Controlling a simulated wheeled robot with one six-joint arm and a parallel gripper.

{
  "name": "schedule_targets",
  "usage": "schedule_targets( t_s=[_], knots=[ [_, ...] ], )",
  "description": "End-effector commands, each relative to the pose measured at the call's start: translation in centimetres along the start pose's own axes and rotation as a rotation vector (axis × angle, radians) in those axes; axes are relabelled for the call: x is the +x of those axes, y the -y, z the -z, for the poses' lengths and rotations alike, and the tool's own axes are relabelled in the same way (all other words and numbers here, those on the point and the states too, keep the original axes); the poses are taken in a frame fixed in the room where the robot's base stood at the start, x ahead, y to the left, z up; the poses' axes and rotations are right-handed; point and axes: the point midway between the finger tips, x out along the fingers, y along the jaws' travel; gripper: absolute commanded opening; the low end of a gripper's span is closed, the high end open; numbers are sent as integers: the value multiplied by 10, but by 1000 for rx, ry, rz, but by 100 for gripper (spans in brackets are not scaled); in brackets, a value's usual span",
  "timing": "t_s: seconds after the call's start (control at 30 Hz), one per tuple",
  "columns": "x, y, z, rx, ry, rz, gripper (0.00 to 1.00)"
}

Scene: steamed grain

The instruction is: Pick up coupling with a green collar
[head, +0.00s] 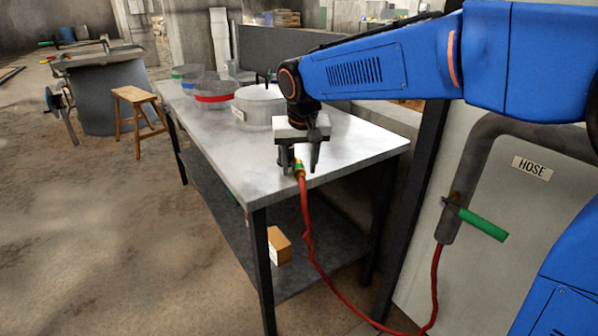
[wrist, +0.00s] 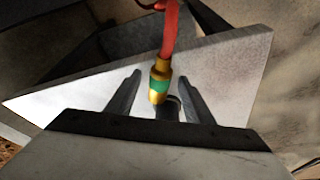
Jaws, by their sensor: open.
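The coupling with a green collar (head: 299,170) is a brass fitting on the end of a red hose (head: 309,235). It is at the near end of the metal table. In the wrist view the coupling (wrist: 159,83) shows its green band between brass parts, with the hose leading away at the top. My gripper (head: 300,168) is over the table's near edge with its fingers pointing down. In the wrist view its two fingers (wrist: 161,78) are apart, one on each side of the coupling, with visible gaps. A dark round thing beside the coupling's tip is partly hidden.
The metal table (head: 345,150) holds a lidded pot (head: 260,106) and several round sieves, one with a red band (head: 213,99). A small box (head: 279,246) is on the lower shelf. The hose runs down to a pipe with a green-handled valve (head: 482,224) at right. A wooden stool (head: 135,95) stands left.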

Motion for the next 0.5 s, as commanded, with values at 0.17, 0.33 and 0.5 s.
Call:
schedule_targets(
  t_s=[0.17,0.33,0.5],
  knots=[
    [3,0,0,0,0,0,48],
    [2,0,0,0,0,0,31],
    [2,0,0,0,-1,0,0]
  ],
)
